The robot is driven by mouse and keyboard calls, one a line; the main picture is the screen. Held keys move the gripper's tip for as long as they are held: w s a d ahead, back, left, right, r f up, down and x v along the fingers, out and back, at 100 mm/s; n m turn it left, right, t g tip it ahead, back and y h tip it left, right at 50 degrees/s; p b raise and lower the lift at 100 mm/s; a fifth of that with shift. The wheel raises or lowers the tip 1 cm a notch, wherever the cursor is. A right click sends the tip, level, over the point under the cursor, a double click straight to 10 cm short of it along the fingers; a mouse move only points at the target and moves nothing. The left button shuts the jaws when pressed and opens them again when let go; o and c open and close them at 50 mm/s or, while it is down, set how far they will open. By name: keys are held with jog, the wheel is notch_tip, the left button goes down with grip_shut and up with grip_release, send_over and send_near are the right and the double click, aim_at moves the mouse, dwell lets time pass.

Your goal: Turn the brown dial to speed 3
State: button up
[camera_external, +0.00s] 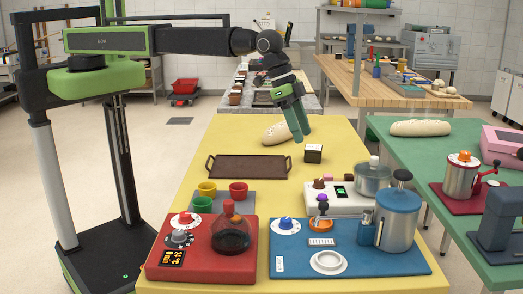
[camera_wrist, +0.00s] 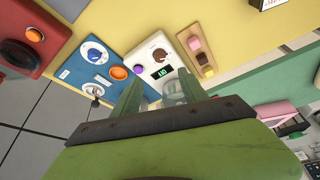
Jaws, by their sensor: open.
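The brown dial (camera_wrist: 160,54) is on a white machine (camera_wrist: 183,35) with a small lit green display (camera_wrist: 162,72). In the external view the brown dial (camera_external: 318,184) shows small at the left of the white machine (camera_external: 297,203). Its pointer and speed marks are too small to read. My gripper (camera_external: 299,139) is raised above the yellow table, behind the white machine and apart from it. In the wrist view my gripper (camera_wrist: 158,88) has its two green fingers spread, with nothing held between them.
A red machine (camera_external: 205,268) is at left. A steel pot (camera_external: 373,177) stands at the white machine's right. A black-and-white block (camera_external: 313,153) and a loaf (camera_external: 277,132) are near my gripper.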

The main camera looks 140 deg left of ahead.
aim_at(319, 180)
jog(key=b+x, duration=1.1)
jog(key=x, duration=0.3)
grip_shut()
